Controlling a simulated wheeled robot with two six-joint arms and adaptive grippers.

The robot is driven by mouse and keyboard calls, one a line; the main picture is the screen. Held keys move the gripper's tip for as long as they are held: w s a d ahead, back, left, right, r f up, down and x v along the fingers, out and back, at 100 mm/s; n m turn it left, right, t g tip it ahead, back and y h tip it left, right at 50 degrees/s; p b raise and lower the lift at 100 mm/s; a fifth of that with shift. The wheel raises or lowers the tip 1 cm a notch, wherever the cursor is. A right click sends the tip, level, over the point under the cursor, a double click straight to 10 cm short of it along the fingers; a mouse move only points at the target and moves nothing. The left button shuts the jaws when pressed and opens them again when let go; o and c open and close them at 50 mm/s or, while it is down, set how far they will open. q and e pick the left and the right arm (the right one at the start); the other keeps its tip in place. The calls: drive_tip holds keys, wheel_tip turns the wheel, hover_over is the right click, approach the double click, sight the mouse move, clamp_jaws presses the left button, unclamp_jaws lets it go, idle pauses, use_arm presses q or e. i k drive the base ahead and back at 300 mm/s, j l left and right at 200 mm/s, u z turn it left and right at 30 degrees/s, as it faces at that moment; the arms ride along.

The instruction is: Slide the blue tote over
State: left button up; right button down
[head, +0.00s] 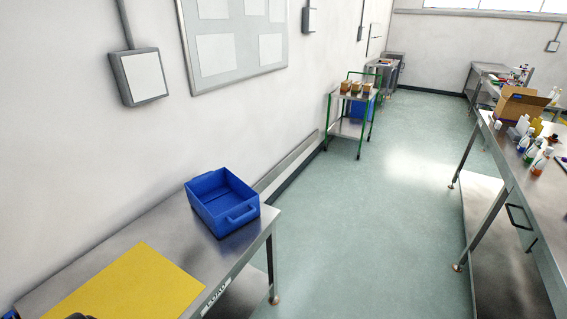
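The blue tote (203,211) is an open-topped box with a handle on its near right side. It stands upright near the far right end of a steel table (130,229) along the left wall, and its inside looks empty. A flat yellow area (127,284) lies on the same table, nearer to me and left of the tote, with bare steel between them. Neither gripper can be made out. Only a small dark part and a bit of blue show at the bottom left edge, and I cannot tell what they are.
The table's front edge carries a label (216,292) that seems to read LOAD. A steel bench (548,188) with bottles and a cardboard box (519,104) stands on the right. A green-framed cart (345,96) stands farther back by the wall. The floor (370,220) between is clear.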

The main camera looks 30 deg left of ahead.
sight(224, 202)
drive_tip(key=i, duration=3.15)
drive_tip(key=i+u, duration=0.1)
drive_tip(key=u, duration=0.3)
drive_tip(key=i+u, duration=0.1)
drive_tip(key=u, duration=0.25)
drive_tip(key=i+l+u, duration=0.1)
drive_tip(key=u, duration=0.3)
drive_tip(key=l+u, duration=0.1)
drive_tip(key=u, duration=2.85)
drive_tip(key=l, duration=0.1)
